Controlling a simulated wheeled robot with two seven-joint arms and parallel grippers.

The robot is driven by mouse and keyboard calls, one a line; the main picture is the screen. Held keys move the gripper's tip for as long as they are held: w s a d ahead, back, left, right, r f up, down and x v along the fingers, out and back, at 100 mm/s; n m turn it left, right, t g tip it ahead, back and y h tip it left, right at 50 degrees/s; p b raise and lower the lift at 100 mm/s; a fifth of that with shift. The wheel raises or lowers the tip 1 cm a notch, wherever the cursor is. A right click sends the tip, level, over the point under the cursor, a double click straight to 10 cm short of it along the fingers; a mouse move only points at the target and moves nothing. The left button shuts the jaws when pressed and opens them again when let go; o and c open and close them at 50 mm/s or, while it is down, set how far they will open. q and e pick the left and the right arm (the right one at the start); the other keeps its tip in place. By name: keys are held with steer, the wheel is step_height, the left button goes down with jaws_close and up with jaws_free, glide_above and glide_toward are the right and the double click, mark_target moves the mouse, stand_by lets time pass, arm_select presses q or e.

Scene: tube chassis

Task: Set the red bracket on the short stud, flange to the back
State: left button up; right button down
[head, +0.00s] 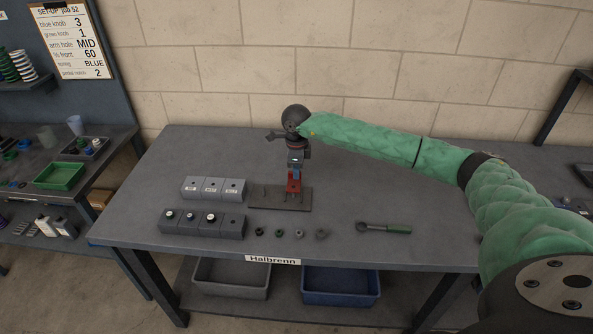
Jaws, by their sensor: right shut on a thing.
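My right gripper (296,166) points down over the dark base plate (262,202) and is shut on the red bracket (294,183). The bracket is at the right part of the plate. Its lower end shows close to the plate; I cannot tell whether it touches. Thin upright studs (265,190) stand on the plate left of the bracket. Any stud behind or inside the bracket is hidden, and the bracket's flange direction is too small to tell. My left gripper is not in view.
Several small nuts (279,233) lie in front. A green-handled wrench (385,228) lies at the right. The table's right part (420,250) is clear.

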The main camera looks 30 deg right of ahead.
steer(key=shift+f+b, duration=1.75)
steer(key=shift+f, duration=0.3)
steer(key=shift+r, duration=0.1)
steer(key=c, duration=1.4)
jaws_free()
step_height(320, 180, up, 7)
steer(key=b, duration=0.2)
steer(key=shift+b, duration=0.35)
steer(key=shift+r, duration=0.4)
